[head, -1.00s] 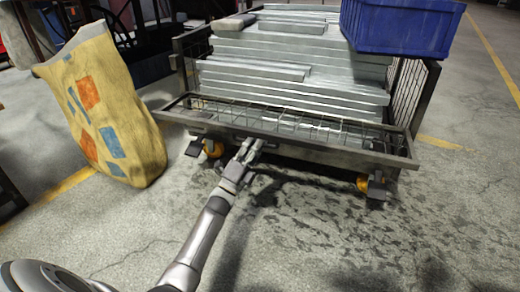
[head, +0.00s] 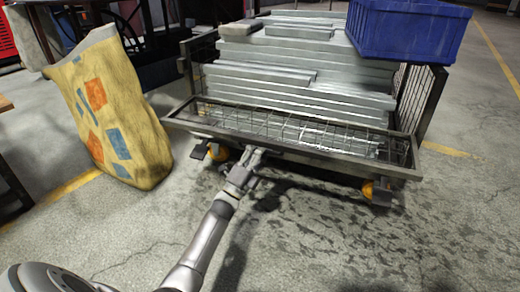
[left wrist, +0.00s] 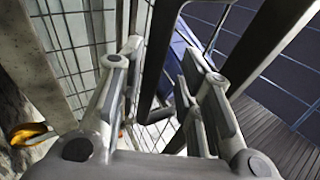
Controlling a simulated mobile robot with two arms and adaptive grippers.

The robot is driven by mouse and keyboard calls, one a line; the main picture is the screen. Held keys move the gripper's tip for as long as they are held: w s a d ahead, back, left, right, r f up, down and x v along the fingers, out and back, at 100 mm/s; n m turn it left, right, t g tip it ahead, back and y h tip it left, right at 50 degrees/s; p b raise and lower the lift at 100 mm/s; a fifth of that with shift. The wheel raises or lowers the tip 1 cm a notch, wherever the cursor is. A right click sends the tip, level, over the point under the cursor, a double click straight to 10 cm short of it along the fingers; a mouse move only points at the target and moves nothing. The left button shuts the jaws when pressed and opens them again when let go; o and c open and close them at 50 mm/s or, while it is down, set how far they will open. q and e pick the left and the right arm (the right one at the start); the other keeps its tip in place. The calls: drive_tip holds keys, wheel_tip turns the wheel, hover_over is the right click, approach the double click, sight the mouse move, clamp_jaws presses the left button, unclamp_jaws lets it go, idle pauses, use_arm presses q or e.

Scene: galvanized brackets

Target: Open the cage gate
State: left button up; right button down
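The cage gate (head: 280,147) is the dark-framed wire mesh panel at the front of the cage trolley. In the head view it leans outward at a slant, its top rail towards me and the trolley's front open above it. My left gripper (head: 254,157) is at the gate's top rail, near its middle. In the left wrist view the fingers (left wrist: 158,85) stand apart, with a dark bar of the gate (left wrist: 158,45) passing between them. I see a gap beside the bar; contact is hard to tell. My right gripper is in neither view.
The trolley holds stacked galvanized brackets (head: 300,82) and a blue crate (head: 408,32) at the upper right. A yellow sack (head: 108,110) stands left of the trolley. A table edge (head: 8,103) is at the far left. The floor in front and right is clear.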

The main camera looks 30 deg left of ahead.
use_arm(q)
drive_tip(key=shift+r, duration=0.15)
wheel_tip(320, 180, up, 10)
idle(0.5)
